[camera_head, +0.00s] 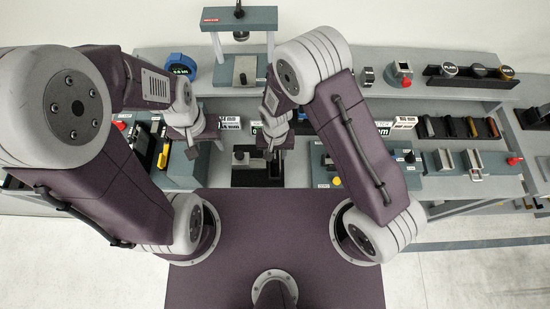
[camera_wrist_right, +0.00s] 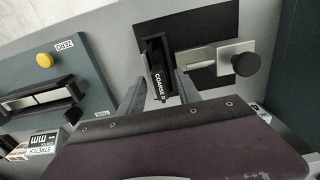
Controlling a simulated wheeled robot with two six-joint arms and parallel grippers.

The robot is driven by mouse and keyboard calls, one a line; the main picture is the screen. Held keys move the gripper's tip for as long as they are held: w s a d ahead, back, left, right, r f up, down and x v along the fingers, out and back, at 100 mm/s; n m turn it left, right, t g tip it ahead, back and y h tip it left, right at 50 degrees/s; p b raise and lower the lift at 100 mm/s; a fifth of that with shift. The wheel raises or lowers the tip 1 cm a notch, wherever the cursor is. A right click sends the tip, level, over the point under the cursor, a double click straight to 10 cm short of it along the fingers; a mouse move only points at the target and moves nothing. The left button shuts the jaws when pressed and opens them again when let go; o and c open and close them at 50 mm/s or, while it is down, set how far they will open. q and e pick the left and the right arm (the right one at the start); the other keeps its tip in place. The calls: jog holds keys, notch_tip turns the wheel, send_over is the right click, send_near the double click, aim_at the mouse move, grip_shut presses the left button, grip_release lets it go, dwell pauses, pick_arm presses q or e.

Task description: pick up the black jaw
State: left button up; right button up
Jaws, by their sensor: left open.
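A black jaw (camera_wrist_right: 158,72) labelled COARSE stands in a dark recess in the right wrist view. My right gripper (camera_wrist_right: 158,92) is open, with its two grey fingers on either side of the labelled jaw's lower end; whether they touch it is unclear. In the head view my right gripper (camera_head: 270,152) points down over the bench, just right of a dark fixture (camera_head: 240,158). My left gripper (camera_head: 205,143) is open and empty to its left. The black jaw cannot be made out clearly in the head view.
A fixture with a sliding bar and dark knob (camera_wrist_right: 246,64) lies right of the jaw in the wrist view. A panel with a yellow button (camera_wrist_right: 45,60) is at left. The head view shows a press frame (camera_head: 240,45) behind and a black rack (camera_head: 460,128) at right.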

jog(key=shift+w+a, duration=0.1)
jog(key=shift+w, duration=0.05)
jog(key=shift+c, duration=0.3)
jog(key=shift+s, duration=0.2)
grip_shut()
jog(key=shift+w, duration=0.1)
dwell(0.7)
